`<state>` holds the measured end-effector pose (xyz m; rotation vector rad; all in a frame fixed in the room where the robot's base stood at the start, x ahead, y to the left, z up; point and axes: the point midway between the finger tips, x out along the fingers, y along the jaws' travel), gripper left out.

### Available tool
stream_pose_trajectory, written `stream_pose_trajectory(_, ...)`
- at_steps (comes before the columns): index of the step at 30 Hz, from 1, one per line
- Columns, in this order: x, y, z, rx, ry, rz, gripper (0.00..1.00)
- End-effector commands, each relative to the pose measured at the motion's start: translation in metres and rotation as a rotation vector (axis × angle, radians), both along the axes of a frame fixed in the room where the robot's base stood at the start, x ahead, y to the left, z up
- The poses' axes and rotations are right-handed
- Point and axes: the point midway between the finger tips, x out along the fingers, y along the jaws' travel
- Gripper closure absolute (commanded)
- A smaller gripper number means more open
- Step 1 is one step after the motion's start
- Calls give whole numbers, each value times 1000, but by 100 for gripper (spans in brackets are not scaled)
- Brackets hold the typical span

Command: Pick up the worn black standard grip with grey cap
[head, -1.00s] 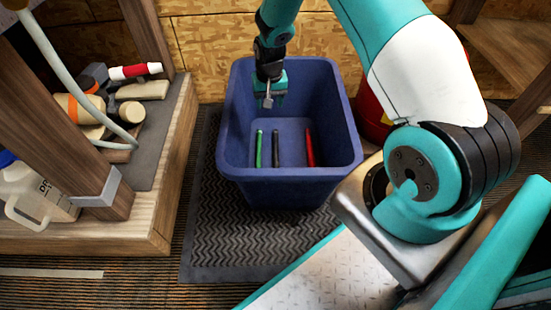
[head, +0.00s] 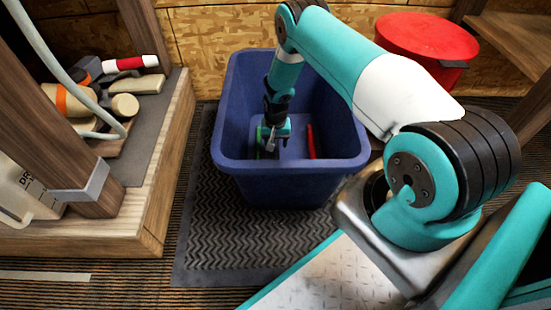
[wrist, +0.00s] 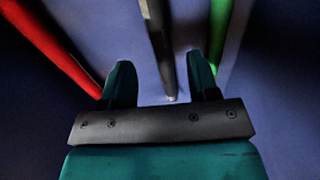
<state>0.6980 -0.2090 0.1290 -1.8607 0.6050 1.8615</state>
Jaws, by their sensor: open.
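The black grip (wrist: 158,40) lies in the blue bin between a red grip and a green grip. Its lighter end (wrist: 170,97) lies close to the gripper's palm in the wrist view. In the head view my arm and gripper hide most or all of it. My gripper (wrist: 160,62) is open and empty, with one finger on each side of the black grip. It also shows down inside the bin in the head view (head: 274,139). I cannot tell how far the fingers are above the grip.
The blue bin's (head: 240,171) walls surround my gripper. The red grip (wrist: 50,45) is left of the fingers in the wrist view, and the green grip (wrist: 221,30) is close to the right finger. A red-lidded container (head: 428,36) stands behind right.

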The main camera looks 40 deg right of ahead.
Motion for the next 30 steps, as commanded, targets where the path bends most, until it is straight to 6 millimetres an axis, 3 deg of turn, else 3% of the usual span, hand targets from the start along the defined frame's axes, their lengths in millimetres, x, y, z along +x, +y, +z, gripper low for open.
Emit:
stream_pose_trajectory(7,0,0,-16,0,0,0,45)
stream_pose_trajectory(15,-1,0,-55,0,0,0,45)
stream_pose_trajectory(23,-1,0,-55,-1,-1,0,45)
stream_pose_trajectory(30,-1,0,-55,0,0,0,95)
